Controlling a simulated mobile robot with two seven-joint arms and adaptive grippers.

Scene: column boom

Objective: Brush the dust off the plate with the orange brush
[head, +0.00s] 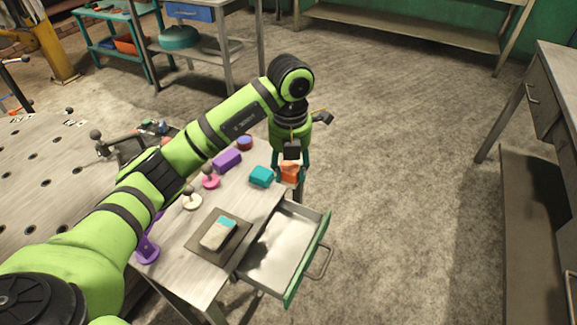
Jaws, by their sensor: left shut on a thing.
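The orange brush (290,171) is held in my left gripper (289,178), over the far right corner of the small metal table (190,262). The gripper is shut on it, and its fingers hide part of the brush. The plate (226,221) lies on a dark square base near the table's front right. A strip at its far end is teal. Pale grey-beige dust (215,237) covers the rest. The brush is apart from the plate, beyond it and to the right. My right gripper is out of view.
An open, empty drawer (283,248) with a green front juts out right of the plate. A teal block (261,176), a purple block (227,161) and a pink knobbed piece (211,181) stand behind the plate. A perforated bench (60,170) is left.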

